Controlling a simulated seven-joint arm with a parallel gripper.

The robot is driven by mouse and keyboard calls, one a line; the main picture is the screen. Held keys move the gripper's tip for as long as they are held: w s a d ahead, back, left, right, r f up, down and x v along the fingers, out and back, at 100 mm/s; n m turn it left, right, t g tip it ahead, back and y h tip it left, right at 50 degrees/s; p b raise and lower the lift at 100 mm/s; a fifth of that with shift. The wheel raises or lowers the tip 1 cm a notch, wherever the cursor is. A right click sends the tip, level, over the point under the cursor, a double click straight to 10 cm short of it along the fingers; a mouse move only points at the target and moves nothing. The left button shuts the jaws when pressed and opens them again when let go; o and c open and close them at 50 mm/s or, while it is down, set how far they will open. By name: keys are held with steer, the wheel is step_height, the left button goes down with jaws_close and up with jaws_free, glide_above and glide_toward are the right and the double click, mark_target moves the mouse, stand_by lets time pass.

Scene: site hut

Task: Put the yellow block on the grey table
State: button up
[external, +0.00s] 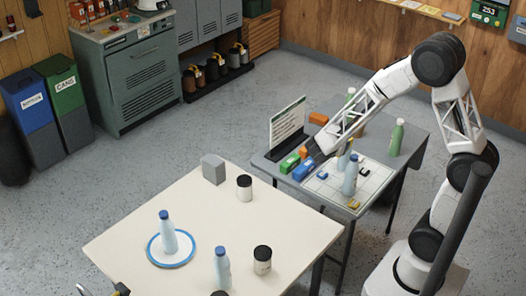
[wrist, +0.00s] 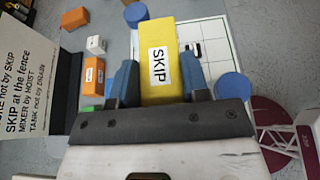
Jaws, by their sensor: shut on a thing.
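My gripper (wrist: 160,85) is shut on the yellow block (wrist: 165,45). Its blue fingers press on both sides of the block, which has a white label reading SKIP. The held block cannot be made out there. In the wrist view a white board with a grid (wrist: 212,45) lies beyond and below the block. I cannot tell how high the block is above the table.
A cream table (external: 130,225) with bottles, jars and a grey cube (external: 213,168) stands in front.

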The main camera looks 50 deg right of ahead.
steer(key=shift+w, duration=0.1)
steer(key=shift+w+a+f, duration=0.1)
steer(key=shift+w+f, duration=0.05)
steer(key=shift+w, duration=0.4)
steer(key=w+a+f+n+t+y, duration=0.3)
steer(key=w+a+f+n+t, duration=0.1)
steer(key=w, duration=0.8)
steer(key=w+a+f+n+t+y, duration=0.3)
steer(key=w+a, duration=0.4)
steer(key=w, duration=0.5)
steer(key=w+a+f+n+t+y, duration=0.3)
steer(key=w+a+f+n+t, duration=0.2)
steer(key=w, duration=0.7)
steer(key=a+n, duration=0.1)
steer(key=n, duration=0.1)
steer(key=shift+w+a+f+n+t, duration=0.15)
steer(key=shift+n+t, duration=0.15)
steer(key=shift+t, duration=0.1)
stand_by(1.2)
